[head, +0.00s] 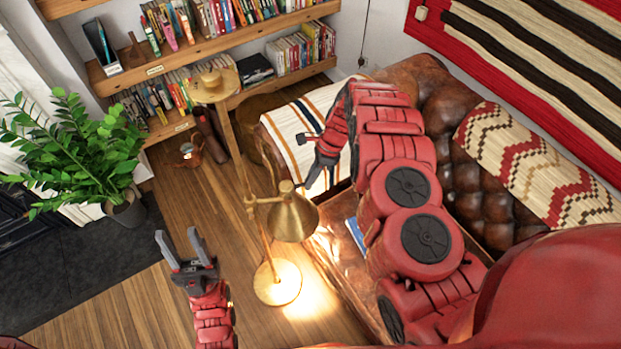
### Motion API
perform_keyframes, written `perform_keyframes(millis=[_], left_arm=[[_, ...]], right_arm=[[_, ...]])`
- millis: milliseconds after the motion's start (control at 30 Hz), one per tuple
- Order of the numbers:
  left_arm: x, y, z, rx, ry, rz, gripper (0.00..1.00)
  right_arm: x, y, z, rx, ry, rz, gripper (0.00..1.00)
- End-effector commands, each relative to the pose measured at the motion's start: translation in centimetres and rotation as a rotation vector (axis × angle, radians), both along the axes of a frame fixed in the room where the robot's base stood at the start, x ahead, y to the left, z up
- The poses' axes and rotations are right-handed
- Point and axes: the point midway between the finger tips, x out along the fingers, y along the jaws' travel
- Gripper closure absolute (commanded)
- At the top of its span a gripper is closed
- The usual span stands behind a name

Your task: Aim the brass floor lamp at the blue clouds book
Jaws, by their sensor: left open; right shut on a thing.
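The brass floor lamp stands on a round base (277,284) on the wood floor. Its cone shade (294,218) hangs on a short side arm, tilted with its mouth down and slightly right. Its light falls on the base, the floor and the brown surface beside it. My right gripper (298,186) is at the top of the shade and is shut on it; its fingertips are small and hard to make out. A blue book (356,236) lies right of the shade, mostly hidden behind my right arm, so its cover picture cannot be seen. My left gripper (179,243) is open and empty, left of the lamp.
A potted plant (75,160) stands at left. A leather sofa (470,190) with a striped throw (300,125) fills the right.

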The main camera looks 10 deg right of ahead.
Motion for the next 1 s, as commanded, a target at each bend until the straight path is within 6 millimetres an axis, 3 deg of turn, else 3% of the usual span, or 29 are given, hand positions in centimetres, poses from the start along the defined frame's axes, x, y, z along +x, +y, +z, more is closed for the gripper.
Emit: perform_keyframes(millis=[267, 633, 1000], left_arm=[[0.0, 0.0, 0.8, 0.0, 0.0, 0.0, 0.53], [0.0, 0.0, 2.8, 0.0, 0.0, 0.0, 0.53], [0.0, 0.0, 2.6, 0.0, 0.0, 0.0, 0.53]], right_arm=[[0.1, 0.2, 0.8, -0.058, 0.001, 0.002, 1.0], [0.3, 1.5, 2.4, -0.315, 0.014, 0.005, 1.0], [0.3, 2.8, 3.1, -0.549, 0.03, 0.002, 1.0]])
